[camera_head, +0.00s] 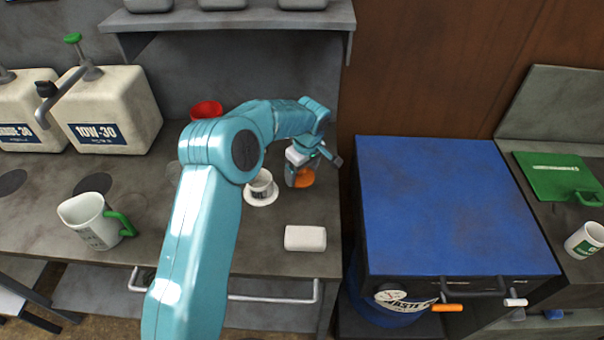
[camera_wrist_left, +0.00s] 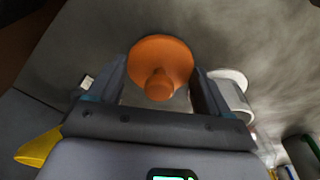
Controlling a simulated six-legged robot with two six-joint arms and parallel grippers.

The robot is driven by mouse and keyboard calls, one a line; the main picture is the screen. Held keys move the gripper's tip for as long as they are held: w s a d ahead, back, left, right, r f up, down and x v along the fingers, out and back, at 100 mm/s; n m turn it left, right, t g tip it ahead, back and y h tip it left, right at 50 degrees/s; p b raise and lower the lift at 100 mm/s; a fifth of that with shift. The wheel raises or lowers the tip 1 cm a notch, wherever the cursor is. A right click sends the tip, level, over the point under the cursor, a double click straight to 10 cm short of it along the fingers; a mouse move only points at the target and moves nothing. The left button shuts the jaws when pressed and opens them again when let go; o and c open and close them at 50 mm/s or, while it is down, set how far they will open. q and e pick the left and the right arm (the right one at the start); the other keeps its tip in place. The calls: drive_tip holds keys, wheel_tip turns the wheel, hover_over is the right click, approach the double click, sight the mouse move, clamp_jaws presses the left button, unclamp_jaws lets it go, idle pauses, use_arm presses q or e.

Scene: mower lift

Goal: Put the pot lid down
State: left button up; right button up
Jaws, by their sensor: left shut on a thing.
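The pot lid (camera_head: 305,178) is orange, round and has a knob. It shows below my left gripper (camera_head: 298,165) near the right end of the grey workbench (camera_head: 265,262). In the left wrist view the lid (camera_wrist_left: 160,58) is between the two dark fingers of the left gripper (camera_wrist_left: 158,80), with its knob toward the wrist. The gripper is shut on the lid. Whether the lid touches the bench is hard to tell. My right gripper is not in view.
A white cup on a saucer (camera_head: 261,198) stands just left of the lid. A white block (camera_head: 305,238) lies in front. A red pot-like container (camera_head: 206,110) is behind my arm. A blue-topped cabinet (camera_head: 450,200) stands right, past the bench edge.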

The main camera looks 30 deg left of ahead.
sight(306, 179)
use_arm(q)
wheel_tip(306, 179, down, 2)
drive_tip(key=shift+a+f, duration=0.1)
drive_tip(key=shift+f, duration=0.05)
drive_tip(key=o, duration=0.9)
drive_tip(key=shift+f, duration=0.1)
drive_tip(key=shift+o, duration=0.2)
drive_tip(key=shift+r, duration=0.6)
wheel_tip(306, 179, up, 11)
drive_tip(key=d+b, duration=0.1)
drive_tip(key=d, duration=0.1)
drive_tip(key=shift+s, duration=0.25)
